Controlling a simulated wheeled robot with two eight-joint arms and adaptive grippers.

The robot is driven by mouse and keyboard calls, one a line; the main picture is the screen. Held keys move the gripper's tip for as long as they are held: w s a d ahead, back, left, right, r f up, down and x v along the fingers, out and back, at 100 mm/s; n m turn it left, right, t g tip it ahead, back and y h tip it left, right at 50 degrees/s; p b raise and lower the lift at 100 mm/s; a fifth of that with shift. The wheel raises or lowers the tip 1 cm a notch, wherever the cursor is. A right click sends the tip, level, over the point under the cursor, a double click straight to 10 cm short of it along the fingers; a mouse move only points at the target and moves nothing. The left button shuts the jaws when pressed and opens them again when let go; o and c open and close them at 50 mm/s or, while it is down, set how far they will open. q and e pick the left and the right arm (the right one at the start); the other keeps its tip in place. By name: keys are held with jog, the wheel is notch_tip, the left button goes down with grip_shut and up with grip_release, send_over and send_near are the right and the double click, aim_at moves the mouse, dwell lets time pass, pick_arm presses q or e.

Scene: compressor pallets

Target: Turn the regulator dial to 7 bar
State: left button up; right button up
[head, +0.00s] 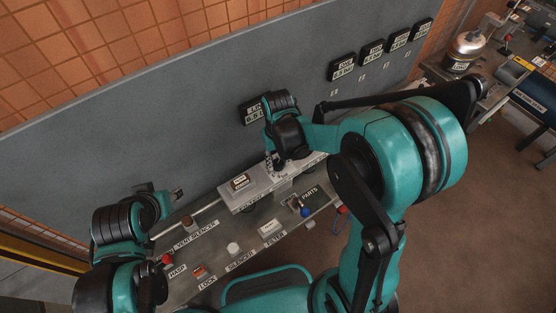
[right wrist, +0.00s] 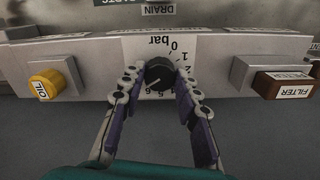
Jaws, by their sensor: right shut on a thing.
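The regulator dial (right wrist: 159,72) is a round black knob on the pale panel (right wrist: 218,50) in the right wrist view. Its printed scale shows upside down, with "bar" and 0 at the top, 1 and 2 at the right, and 5 and 6 near the bottom. A light mark on the knob seems to point to the lower left; the exact reading is unclear. My right gripper (right wrist: 159,78) is shut on the dial, one finger on each side. In the head view my right gripper (head: 275,163) covers the dial. My left gripper (head: 178,193) is apart, above the bench's left end.
A yellow OIL knob (right wrist: 46,84) and a brown FILTER block (right wrist: 285,85) flank the dial. The bench (head: 215,235) holds a silencer (head: 187,222), a white part (head: 233,248) and a parts tray (head: 305,204). A grey wall panel (head: 180,115) stands close behind.

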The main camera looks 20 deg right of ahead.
aim_at(278, 164)
dwell(0.4)
jog(key=o, duration=1.2)
jog(key=shift+c, duration=0.2)
notch_tip(278, 164, up, 12)
jog(key=shift+s, duration=0.1)
